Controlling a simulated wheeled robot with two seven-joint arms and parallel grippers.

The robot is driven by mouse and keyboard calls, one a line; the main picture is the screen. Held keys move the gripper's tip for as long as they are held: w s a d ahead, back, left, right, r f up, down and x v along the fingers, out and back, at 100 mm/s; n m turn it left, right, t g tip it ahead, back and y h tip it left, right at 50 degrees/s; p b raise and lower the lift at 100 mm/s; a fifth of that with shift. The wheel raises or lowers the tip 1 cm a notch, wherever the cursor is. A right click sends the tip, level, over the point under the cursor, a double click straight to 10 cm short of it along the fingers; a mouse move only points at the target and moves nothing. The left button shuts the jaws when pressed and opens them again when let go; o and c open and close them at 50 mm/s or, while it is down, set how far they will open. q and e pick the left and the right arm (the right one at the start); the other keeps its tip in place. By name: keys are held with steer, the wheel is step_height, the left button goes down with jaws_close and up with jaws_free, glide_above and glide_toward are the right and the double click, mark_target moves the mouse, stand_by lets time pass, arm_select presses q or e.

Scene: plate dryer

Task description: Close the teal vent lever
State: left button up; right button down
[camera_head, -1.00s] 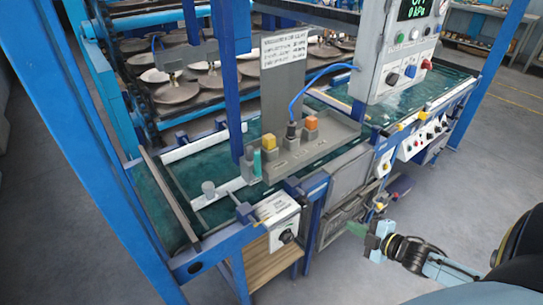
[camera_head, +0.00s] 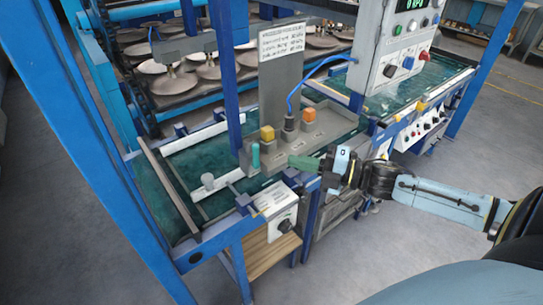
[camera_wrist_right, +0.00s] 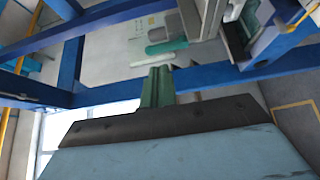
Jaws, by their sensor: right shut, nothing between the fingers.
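The teal vent lever (camera_head: 255,156) stands upright, with a rounded top, at the left end of the grey control housing in the head view. A teal capsule-shaped bar (camera_wrist_right: 168,46), which looks like this lever, shows just beyond the fingertips in the wrist view. My right gripper (camera_head: 291,161) reaches in from the right, its green fingers pointing left toward the lever. The fingers (camera_wrist_right: 158,70) are shut and empty, with a gap between them and the lever in the head view. My left gripper is not in view.
Yellow (camera_head: 267,133) and orange (camera_head: 309,115) knobs and a blue hose (camera_head: 302,88) sit on the housing behind the fingers. A white box with a black dial (camera_head: 284,226) is below the lever. A blue post (camera_head: 229,85) rises behind the lever.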

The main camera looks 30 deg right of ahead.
mark_target(258, 154)
steer(key=x, duration=0.7)
steer(key=shift+p, duration=0.3)
steer(key=shift+a+r+n+p, duration=0.15)
steer(key=shift+n+p, duration=0.15)
steer(key=shift+p, duration=0.15)
